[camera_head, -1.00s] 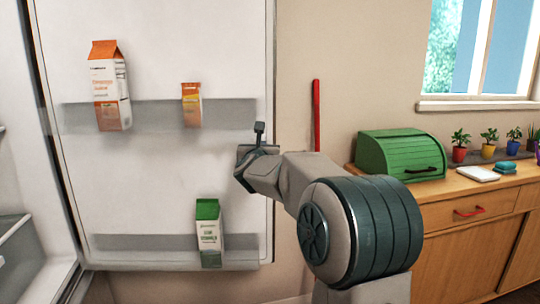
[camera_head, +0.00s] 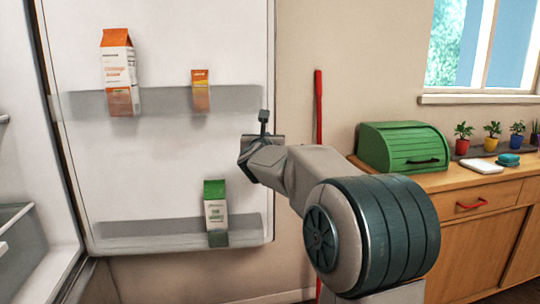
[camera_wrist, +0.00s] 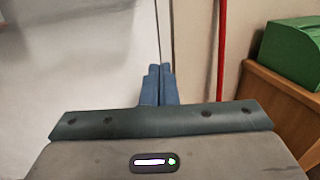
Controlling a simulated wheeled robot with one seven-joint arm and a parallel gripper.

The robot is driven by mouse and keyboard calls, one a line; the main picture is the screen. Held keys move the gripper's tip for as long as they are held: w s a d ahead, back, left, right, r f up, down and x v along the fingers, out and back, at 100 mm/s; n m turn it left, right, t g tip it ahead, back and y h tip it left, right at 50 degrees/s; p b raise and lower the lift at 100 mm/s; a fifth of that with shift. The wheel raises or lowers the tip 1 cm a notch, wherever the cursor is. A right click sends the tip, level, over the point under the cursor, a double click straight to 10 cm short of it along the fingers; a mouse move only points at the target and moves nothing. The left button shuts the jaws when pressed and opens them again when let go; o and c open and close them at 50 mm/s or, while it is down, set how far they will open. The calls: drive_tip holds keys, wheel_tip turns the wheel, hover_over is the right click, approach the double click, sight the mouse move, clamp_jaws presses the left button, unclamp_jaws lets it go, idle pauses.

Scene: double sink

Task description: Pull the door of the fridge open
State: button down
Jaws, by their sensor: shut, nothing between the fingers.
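The fridge door (camera_head: 160,165) stands wide open at the left in the head view, its white inner side facing me. Its two shelves hold an orange-topped carton (camera_head: 118,72), a small orange carton (camera_head: 200,90) and a green-topped carton (camera_head: 215,212). Part of the fridge body (camera_head: 30,150) shows at the far left. My gripper (camera_head: 252,155) is at the door's right free edge. In the wrist view the blue fingers (camera_wrist: 158,84) are close together and empty, pointing along the door edge. Whether they touch the door, I cannot tell.
A thin red pole (camera_head: 318,110) stands upright just right of the door edge, by the wall. A green bread box (camera_head: 403,147) sits on a wooden cabinet (camera_head: 470,225) at the right, with several potted plants (camera_head: 492,138) beyond it.

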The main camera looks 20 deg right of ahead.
drive_tip(key=s+a+n+g+y+p, duration=0.2)
drive_tip(key=s+a+n+y+p, duration=0.2)
drive_tip(key=s+a+n+p, duration=0.45)
drive_tip(key=s+a+n+g+y+p, duration=0.25)
drive_tip(key=s+a+n+y, duration=0.2)
drive_tip(key=s+n, duration=0.7)
drive_tip(key=s+f+n+g+p, duration=0.2)
drive_tip(key=s+n+g+p, duration=0.2)
drive_tip(key=s+n, duration=0.6)
drive_tip(key=s+f+n+g+h+p, duration=0.1)
drive_tip(key=s+n+g+p, duration=0.4)
drive_tip(key=s+n, duration=0.5)
drive_tip(key=f+p, duration=0.1)
drive_tip(key=p, duration=0.1)
drive_tip(key=shift+s+d+n+p, duration=0.2)
drive_tip(key=shift+s+n+p, duration=0.1)
drive_tip(key=shift+p, duration=0.1)
drive_tip(key=shift+a, duration=0.1)
